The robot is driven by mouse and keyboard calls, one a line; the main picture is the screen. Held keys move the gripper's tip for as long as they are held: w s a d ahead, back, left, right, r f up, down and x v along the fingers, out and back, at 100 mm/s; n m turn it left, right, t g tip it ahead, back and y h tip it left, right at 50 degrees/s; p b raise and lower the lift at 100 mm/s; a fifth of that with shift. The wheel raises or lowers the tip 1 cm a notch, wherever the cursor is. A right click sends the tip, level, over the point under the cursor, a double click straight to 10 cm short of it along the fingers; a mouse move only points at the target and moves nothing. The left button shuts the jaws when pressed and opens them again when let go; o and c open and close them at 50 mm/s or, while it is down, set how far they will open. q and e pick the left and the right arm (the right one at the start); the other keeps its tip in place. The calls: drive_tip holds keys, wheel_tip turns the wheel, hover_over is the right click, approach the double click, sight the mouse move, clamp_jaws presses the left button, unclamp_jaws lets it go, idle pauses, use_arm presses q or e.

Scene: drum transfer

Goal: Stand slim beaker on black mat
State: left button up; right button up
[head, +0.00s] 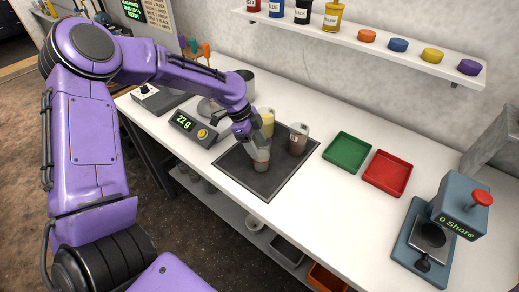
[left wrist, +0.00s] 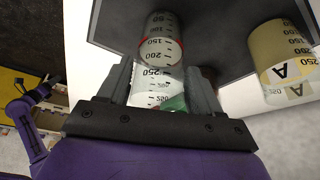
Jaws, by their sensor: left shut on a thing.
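The slim beaker (head: 261,161) is clear, with a reddish band, and looks upright over the black mat. My left gripper (head: 256,141) is shut on it from above. In the left wrist view the graduated beaker (left wrist: 160,50) lies between the two grey fingers (left wrist: 158,88). The black mat (head: 237,175) lies on the white bench. I cannot tell whether the beaker's base touches the mat. My right gripper is not in view.
A yellow beaker (head: 266,117) and a brown-filled beaker (head: 298,139) stand close behind and right of the held one. A scale (head: 192,128) reads 22 g at left. Green (head: 347,152) and red (head: 387,174) trays sit right. The mat's front is clear.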

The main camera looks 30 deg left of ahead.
use_arm(q)
drive_tip(key=shift+s+d+r, duration=0.1)
drive_tip(key=shift+r, duration=0.05)
drive_tip(key=o, duration=1.4)
drive_tip(key=shift+f, duration=0.2)
drive_tip(key=shift+o, duration=0.2)
drive_tip(key=shift+r, duration=0.3)
drive_tip(key=b+v, duration=0.1)
drive_tip(key=v, duration=1)
drive_tip(key=shift+r+b, duration=0.35)
drive_tip(key=shift+r, duration=0.05)
